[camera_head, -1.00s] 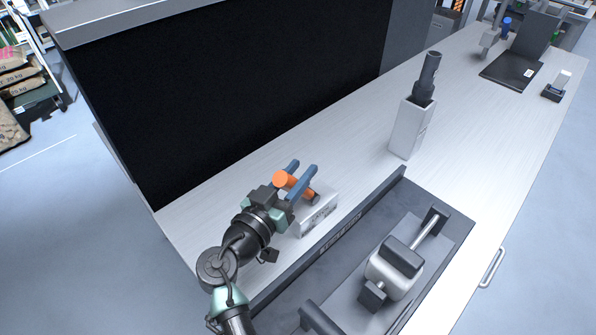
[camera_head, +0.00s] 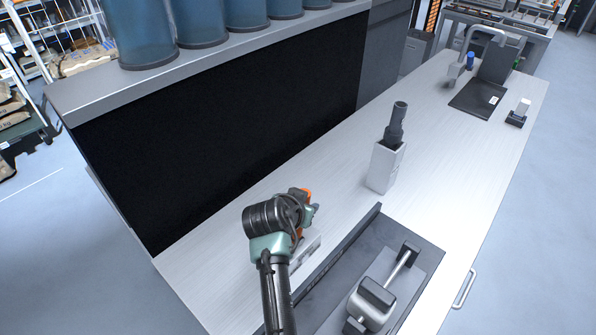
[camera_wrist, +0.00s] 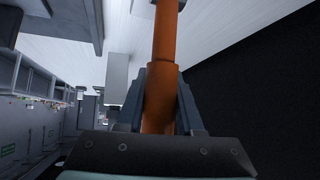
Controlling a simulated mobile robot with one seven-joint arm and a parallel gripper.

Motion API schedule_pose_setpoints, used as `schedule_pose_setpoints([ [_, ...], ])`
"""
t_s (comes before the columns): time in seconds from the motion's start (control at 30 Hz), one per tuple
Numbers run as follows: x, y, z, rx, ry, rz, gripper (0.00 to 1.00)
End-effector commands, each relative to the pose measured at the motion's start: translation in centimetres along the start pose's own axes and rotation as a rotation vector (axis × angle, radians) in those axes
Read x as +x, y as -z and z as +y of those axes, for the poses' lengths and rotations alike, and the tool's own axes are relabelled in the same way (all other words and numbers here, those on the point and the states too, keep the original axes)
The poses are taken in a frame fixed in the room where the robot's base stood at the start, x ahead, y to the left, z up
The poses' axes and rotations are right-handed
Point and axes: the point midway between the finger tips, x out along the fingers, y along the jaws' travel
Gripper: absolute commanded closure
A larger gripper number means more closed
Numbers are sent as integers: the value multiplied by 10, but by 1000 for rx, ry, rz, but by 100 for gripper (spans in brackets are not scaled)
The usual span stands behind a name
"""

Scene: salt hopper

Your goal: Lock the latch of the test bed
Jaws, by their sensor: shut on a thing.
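My gripper (camera_wrist: 162,78) is shut on an orange handle (camera_wrist: 163,50), which runs between its two fingers in the wrist view. In the head view only a bit of the orange handle (camera_head: 306,193) shows past my wrist; the fingers are mostly hidden. A small pale grey box (camera_head: 307,252) sits just below it, partly covered by my arm. To the right lies a dark grey bed (camera_head: 428,250) with a rail and a pale block with a dark top (camera_head: 375,297). I cannot tell whether the orange handle is the latch or how it is attached.
A white holder (camera_head: 383,168) with a dark tool upright in it stands behind the bed. A black panel (camera_head: 230,130) rises along the left of the worktop, with several blue tanks (camera_head: 140,30) above. A black tray (camera_head: 477,99) lies far back.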

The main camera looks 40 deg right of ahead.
Motion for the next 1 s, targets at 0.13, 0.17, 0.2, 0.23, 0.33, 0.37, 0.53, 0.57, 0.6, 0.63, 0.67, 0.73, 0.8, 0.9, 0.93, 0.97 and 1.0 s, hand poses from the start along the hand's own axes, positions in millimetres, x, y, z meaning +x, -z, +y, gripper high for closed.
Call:
schedule_pose_setpoints([
  [0.13,10,7,4,39,23,-126,100],
  [0.17,12,7,4,47,28,-149,100],
  [0.2,16,7,5,54,33,-180,100],
  [0.23,18,7,5,60,37,-201,100],
  [0.33,24,6,7,77,50,-268,100],
  [0.37,26,6,7,81,54,-285,100],
  [0.53,34,5,9,102,68,-365,100],
  [0.57,35,4,10,104,70,-378,100],
  [0.6,36,5,10,108,73,-390,100],
  [0.63,36,4,10,111,74,-399,100],
  [0.67,37,4,10,113,75,-407,100],
  [0.73,38,4,11,116,77,-420,100],
  [0.8,39,4,11,118,79,-429,100],
  [0.9,40,4,11,120,80,-436,100],
  [0.93,40,3,11,120,80,-438,100],
  [0.97,40,3,11,120,80,-438,100],
  [1.0,40,3,11,121,80,-439,100],
])
